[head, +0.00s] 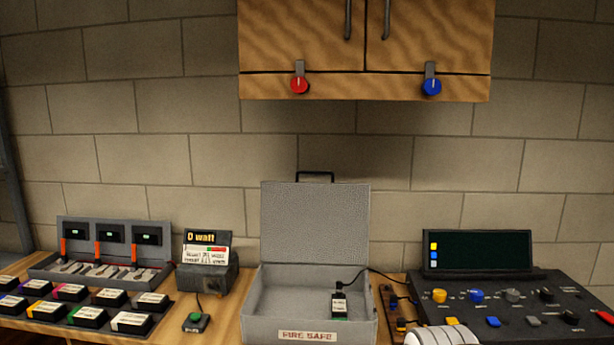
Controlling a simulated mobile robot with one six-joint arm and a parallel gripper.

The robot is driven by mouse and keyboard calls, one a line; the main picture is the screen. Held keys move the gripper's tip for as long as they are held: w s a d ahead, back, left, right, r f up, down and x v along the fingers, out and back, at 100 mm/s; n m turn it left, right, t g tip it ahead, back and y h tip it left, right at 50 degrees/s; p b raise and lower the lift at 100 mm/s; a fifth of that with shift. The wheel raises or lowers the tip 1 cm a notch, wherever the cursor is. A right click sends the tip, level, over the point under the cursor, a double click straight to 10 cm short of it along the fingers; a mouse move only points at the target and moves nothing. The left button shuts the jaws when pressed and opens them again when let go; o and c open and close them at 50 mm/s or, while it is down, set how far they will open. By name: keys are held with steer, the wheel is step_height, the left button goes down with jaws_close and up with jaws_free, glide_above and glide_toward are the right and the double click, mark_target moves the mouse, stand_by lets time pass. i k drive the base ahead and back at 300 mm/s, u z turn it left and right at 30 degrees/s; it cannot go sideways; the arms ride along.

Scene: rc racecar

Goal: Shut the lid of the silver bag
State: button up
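The silver bag (262,326) stands on the wooden bench in the head view, with a "FIRE SAFE" label on its front. Its lid (314,222) is open and stands nearly upright at the back, with a black handle on its top edge. Inside, near the right, is a small black battery-like pack (339,305) with a white label. A black cable runs from the pack over the right side of the bag. My gripper's fingers do not show in this view.
A black control console (500,290) with coloured knobs stands right of the bag. A small "0 watt" display unit (207,265) and a charger rack (100,250) stand left, with several labelled packs in front. A wooden cabinet (430,30) hangs above. The air above the bag is clear.

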mark_target(322, 224)
steer(key=u, duration=0.15)
steer(key=i, duration=1)
